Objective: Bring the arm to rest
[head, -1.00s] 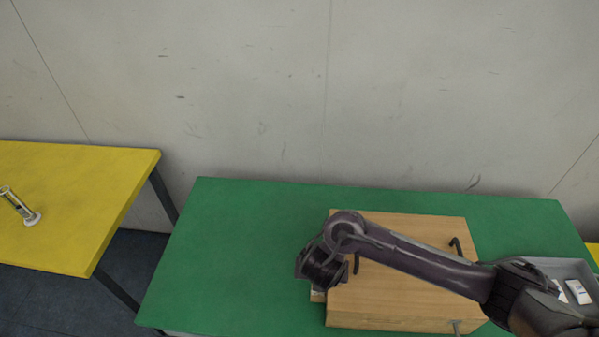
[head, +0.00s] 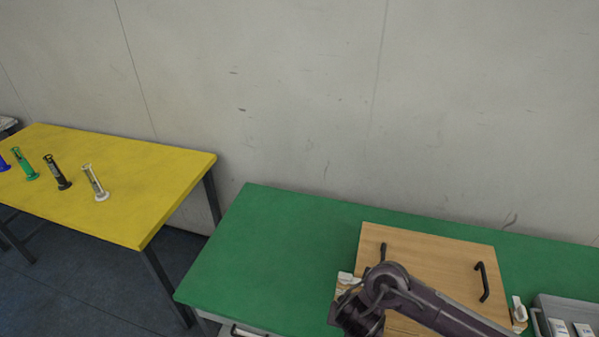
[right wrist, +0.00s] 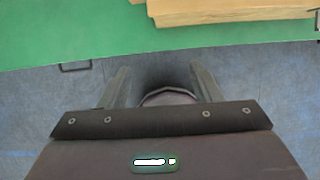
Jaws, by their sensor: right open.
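My right arm (head: 430,303) comes in from the lower right of the head view, over the front of the wooden box. Its gripper is hidden or out of frame there. In the right wrist view my right gripper (right wrist: 158,78) is open, with two grey fingers apart and nothing between them. It hangs over the floor, just off the front edge of the green table. My left gripper is not in view.
The wooden box (head: 430,265) with dark handles sits on the green table (head: 280,235). A grey tray (head: 570,307) with white boxes is at right. A yellow table (head: 130,180) at left bears several coloured stands, including a white one (head: 96,184). The green table's left part is clear.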

